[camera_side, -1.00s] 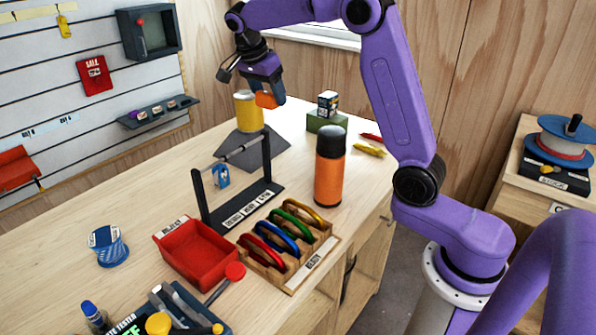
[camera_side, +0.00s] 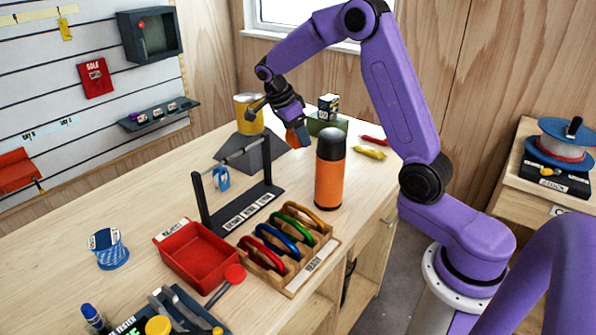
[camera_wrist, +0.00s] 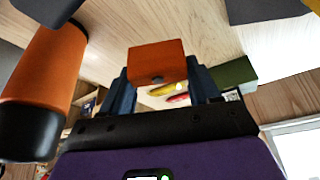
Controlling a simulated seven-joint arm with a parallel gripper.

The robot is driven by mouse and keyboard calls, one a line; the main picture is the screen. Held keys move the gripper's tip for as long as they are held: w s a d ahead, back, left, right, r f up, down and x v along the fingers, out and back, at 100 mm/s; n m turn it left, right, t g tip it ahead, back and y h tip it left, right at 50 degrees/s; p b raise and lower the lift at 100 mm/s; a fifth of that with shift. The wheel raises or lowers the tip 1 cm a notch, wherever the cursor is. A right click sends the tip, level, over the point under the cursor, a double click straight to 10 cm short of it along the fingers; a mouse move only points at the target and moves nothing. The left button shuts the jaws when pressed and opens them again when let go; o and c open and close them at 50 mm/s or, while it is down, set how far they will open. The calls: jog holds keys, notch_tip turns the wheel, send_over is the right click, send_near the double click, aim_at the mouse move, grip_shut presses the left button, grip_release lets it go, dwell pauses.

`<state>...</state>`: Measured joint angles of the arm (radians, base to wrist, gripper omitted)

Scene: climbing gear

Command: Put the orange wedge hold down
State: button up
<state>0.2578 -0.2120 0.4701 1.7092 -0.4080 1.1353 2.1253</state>
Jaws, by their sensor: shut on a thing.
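The orange wedge hold (camera_side: 293,138) is held in my gripper (camera_side: 299,136) above the bench, behind the orange bottle and in front of the green block. In the wrist view the orange wedge hold (camera_wrist: 157,62) sits between the two fingers of my gripper (camera_wrist: 160,80), with a dark bolt hole in its near face. The fingers are shut on it. In the side view the fingers partly hide the hold. I cannot tell its exact height above the bench.
The orange bottle with black cap (camera_side: 330,170) stands close by; it also shows in the wrist view (camera_wrist: 45,70). A green block (camera_side: 326,124), bar stand (camera_side: 240,205), carabiner rack (camera_side: 318,262) and red tray (camera_side: 185,255) are around.

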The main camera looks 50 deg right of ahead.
aim_at(302, 172)
notch_tip(302, 172, down, 10)
jog(key=shift+r, duration=0.2)
dwell(0.4)
jog(key=o, duration=1.1)
jog(key=shift+f, duration=0.1)
jog(key=v, duration=1.2)
